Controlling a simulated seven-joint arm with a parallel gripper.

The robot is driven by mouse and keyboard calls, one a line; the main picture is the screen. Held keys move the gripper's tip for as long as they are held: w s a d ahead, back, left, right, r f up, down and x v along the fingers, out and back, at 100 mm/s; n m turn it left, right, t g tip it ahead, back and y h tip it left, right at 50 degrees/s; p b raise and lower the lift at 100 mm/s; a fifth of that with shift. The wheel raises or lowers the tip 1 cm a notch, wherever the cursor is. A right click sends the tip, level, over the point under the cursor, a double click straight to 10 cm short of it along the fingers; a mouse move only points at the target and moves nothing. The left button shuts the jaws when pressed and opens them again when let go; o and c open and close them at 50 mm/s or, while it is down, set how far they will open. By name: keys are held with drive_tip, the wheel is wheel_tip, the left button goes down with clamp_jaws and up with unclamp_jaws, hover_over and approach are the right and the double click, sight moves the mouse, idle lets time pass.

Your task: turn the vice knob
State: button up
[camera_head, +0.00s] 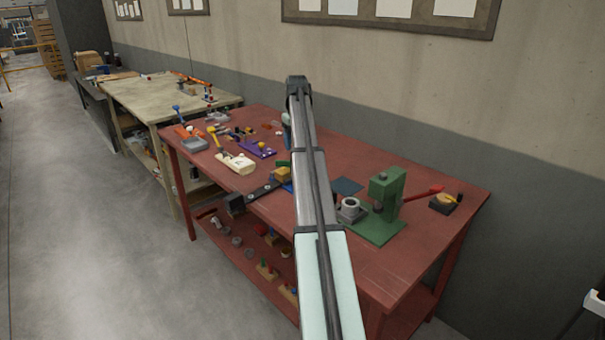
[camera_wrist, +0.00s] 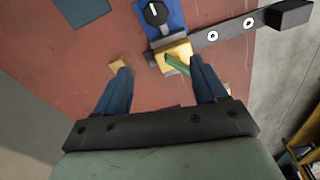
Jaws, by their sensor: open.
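In the wrist view, a blue vice-like body (camera_wrist: 172,20) at the top carries a round black knob (camera_wrist: 155,13) with a pale mark across it. The yellow block shows between and beyond the fingertips; the knob is further up in the picture. In the head view, my arm covers most of the blue body (camera_head: 287,187), and I cannot make out the knob there.
A dark bar (camera_wrist: 220,32) with two screws runs from the yellow block to a black end block (camera_wrist: 290,14), past the red table's edge. A green press (camera_head: 384,195) stands to the right on the table (camera_head: 440,237).

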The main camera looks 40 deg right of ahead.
drive_tip(key=shift+g+y, duration=0.3)
drive_tip(key=shift+g, duration=0.1)
drive_tip(key=s+f, duration=0.1)
drive_tip(key=f, duration=0.3)
drive_tip(key=s+f, duration=0.1)
drive_tip(key=f, duration=0.3)
drive_tip(key=s+f, duration=0.1)
drive_tip(key=f, duration=0.3)
drive_tip(key=shift+f, duration=0.15)
drive_tip(key=c, duration=1.1)
drive_tip(key=shift+o, duration=0.2)
